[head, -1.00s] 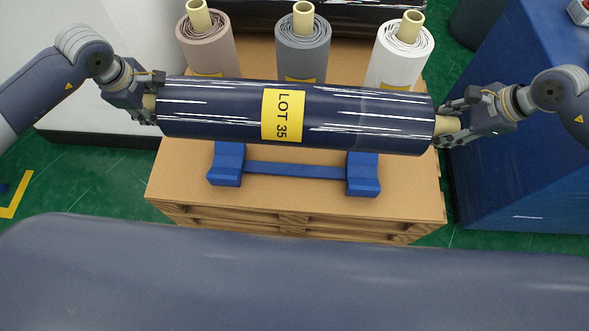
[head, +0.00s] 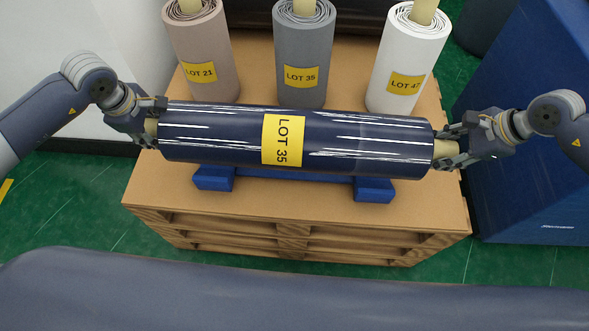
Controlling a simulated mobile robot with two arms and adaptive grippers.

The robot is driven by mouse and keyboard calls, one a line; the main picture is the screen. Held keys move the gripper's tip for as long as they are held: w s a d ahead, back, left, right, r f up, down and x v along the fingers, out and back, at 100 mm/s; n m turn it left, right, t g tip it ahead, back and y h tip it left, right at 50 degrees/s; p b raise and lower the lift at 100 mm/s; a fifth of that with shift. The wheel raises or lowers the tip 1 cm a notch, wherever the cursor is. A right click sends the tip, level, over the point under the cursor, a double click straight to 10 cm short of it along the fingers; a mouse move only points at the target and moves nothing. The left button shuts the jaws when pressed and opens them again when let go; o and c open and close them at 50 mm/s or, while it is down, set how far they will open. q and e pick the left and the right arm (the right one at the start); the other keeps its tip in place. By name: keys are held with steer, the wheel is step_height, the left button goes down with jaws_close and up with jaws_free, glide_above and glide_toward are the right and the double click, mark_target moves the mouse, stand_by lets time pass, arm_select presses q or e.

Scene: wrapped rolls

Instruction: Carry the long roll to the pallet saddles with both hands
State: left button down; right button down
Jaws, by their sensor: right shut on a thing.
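The long roll (head: 345,141), dark blue and glossy with a yellow LOT 35 label, lies crosswise over the blue pallet saddles (head: 374,189). It hides most of the saddles, whose front ends show below it. I cannot tell whether it touches them. My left gripper (head: 150,126) is shut on the tan core end at the roll's left. My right gripper (head: 449,148) is shut on the core end at its right. The roll is nearly level in the picture, its right end slightly lower. The saddles stand on the tan pallet (head: 290,208).
Three upright rolls stand behind on the pallet: a brownish one (head: 203,45), a grey one (head: 304,50) and a white one (head: 410,55). A large blue block (head: 530,130) stands close at the right. A white wall (head: 125,35) is at the left.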

arm_select(q)
steer(key=shift+w+f, duration=0.1)
steer(key=shift+f, duration=0.05)
arm_select(e)
steer(key=shift+f, duration=0.2)
stand_by(0.3)
